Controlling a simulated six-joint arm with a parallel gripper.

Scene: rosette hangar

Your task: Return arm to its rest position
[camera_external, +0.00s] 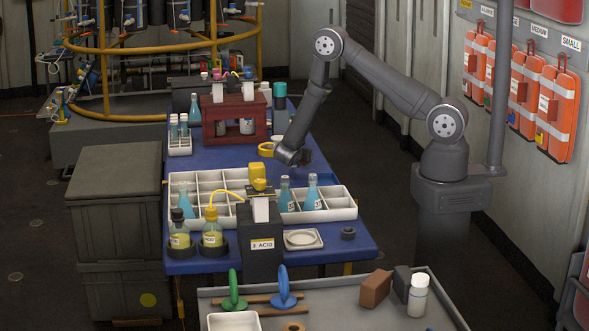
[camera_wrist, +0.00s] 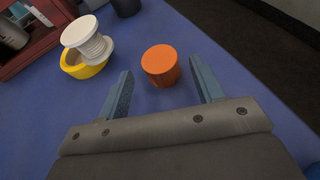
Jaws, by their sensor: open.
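My gripper (camera_external: 303,160) hangs low over the blue table (camera_external: 205,157), near its right edge, with the arm bent up and over from its column. In the wrist view my gripper (camera_wrist: 160,95) is open, its two blue-grey fingers spread apart. An orange round piece (camera_wrist: 160,65) stands on the table just ahead of the fingertips, near the gap between them. Neither finger appears to touch it. The outside view does not clearly show this piece.
A yellow ring (camera_external: 266,149) lies left of my gripper; in the wrist view a white spool (camera_wrist: 88,42) sits at it. A red rack (camera_external: 234,122) stands behind. A white divided tray (camera_external: 340,204) with bottles lies in front. Orange packs (camera_external: 545,112) hang on the right wall.

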